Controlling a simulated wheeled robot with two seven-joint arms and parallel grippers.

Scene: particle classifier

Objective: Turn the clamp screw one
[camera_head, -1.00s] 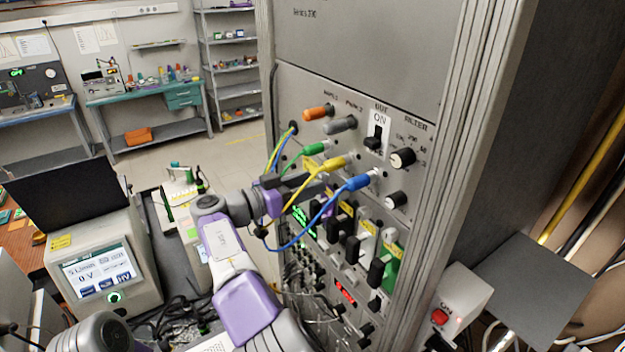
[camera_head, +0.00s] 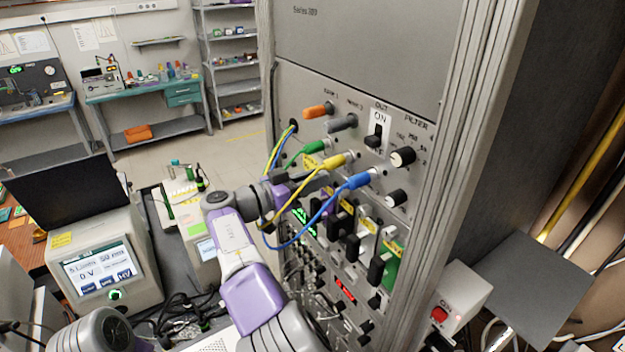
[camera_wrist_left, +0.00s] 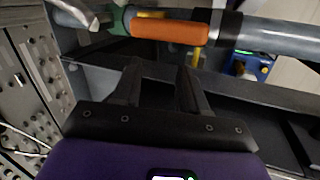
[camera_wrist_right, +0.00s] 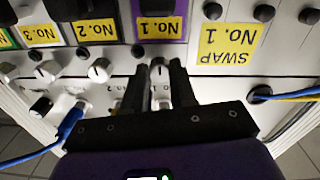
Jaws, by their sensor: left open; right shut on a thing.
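In the right wrist view, my right gripper (camera_wrist_right: 161,68) is shut on a small silver-white knob (camera_wrist_right: 160,77), which I take for clamp screw one. The knob sits on the panel below the purple-framed slot with the yellow No. 1 label (camera_wrist_right: 161,27). The fingers hide its sides. In the head view, my right gripper (camera_head: 322,180) is against the front of the grey rack, behind the coloured cables, and the knob is hidden there. My left gripper (camera_wrist_left: 159,69) is open and empty in the left wrist view, pointing at a dark surface.
Blue (camera_head: 358,181), yellow (camera_head: 334,161) and green (camera_head: 314,147) cable plugs stick out close to my right gripper. Similar knobs (camera_wrist_right: 100,70) sit beside the held one. An orange handle (camera_wrist_left: 170,27) lies beyond my left fingers. A benchtop meter (camera_head: 105,260) stands at left.

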